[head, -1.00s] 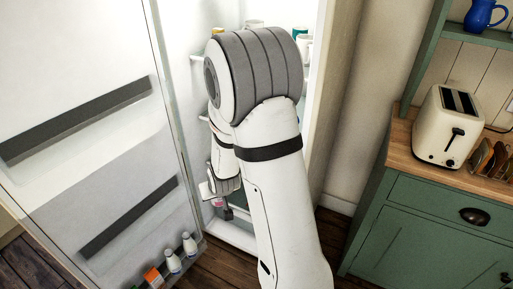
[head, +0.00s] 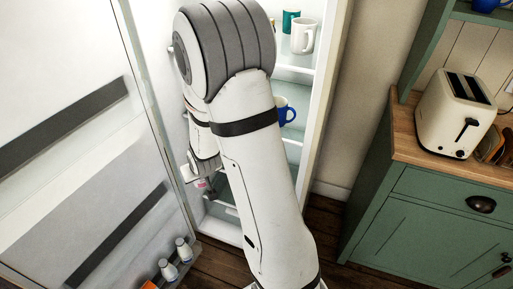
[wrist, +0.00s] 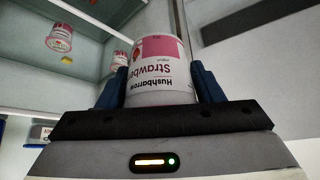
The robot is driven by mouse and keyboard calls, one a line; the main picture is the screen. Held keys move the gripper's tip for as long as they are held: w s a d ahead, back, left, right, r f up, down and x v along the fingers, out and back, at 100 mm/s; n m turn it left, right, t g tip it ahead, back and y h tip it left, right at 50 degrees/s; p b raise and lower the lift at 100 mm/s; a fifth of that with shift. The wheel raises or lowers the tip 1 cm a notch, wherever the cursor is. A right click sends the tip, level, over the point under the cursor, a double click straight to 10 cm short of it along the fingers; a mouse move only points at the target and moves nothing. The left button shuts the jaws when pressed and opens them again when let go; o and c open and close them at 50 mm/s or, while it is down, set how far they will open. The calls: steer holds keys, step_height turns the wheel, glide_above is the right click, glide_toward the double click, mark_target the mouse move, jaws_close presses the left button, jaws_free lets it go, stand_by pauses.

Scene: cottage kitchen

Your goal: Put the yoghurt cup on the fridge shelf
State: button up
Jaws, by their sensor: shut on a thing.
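The yoghurt cup (wrist: 165,88) is white with a pink band and reads "Hushbarrow Strawb…". In the wrist view it sits between the blue pads of my gripper (wrist: 160,94), which is shut on it. In the head view my gripper (head: 203,186) is low inside the open fridge, near the door side, mostly behind my arm. A small pink patch of the cup shows there. Fridge shelves (head: 293,66) show right of my arm. In the wrist view a shelf (wrist: 55,115) is at the left, apart from the cup.
The open fridge door (head: 75,130) stands left, with bottles (head: 183,248) in its lower rack. A white mug (head: 303,36), teal cup (head: 290,20) and blue mug (head: 286,113) stand on shelves. Similar pink-and-white cups (wrist: 68,38) are upper left in the wrist view. A green cabinet (head: 430,215) stands right.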

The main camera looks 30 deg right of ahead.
step_height(320, 180, down, 25)
steer(key=w+d+b, duration=0.2)
steer(key=b, duration=2.8)
steer(key=w+d+r+m+h+b, duration=0.1)
steer(key=w+d+r+m+b, duration=0.15)
steer(key=d, duration=1.25)
steer(key=shift+n, duration=0.35)
steer(key=w+d, duration=0.1)
steer(key=w, duration=0.3)
steer(key=w+d, duration=0.1)
steer(key=w, duration=0.4)
steer(key=w+d, duration=0.1)
steer(key=w, duration=0.4)
steer(key=shift+w, duration=0.65)
steer(key=w, duration=0.3)
steer(key=shift+w+d+f+b, duration=0.2)
steer(key=shift+d+b, duration=0.1)
steer(key=shift+b, duration=0.05)
steer(key=shift+s+f+b, duration=0.15)
steer(key=shift+f+b, duration=0.15)
steer(key=shift+f, duration=0.2)
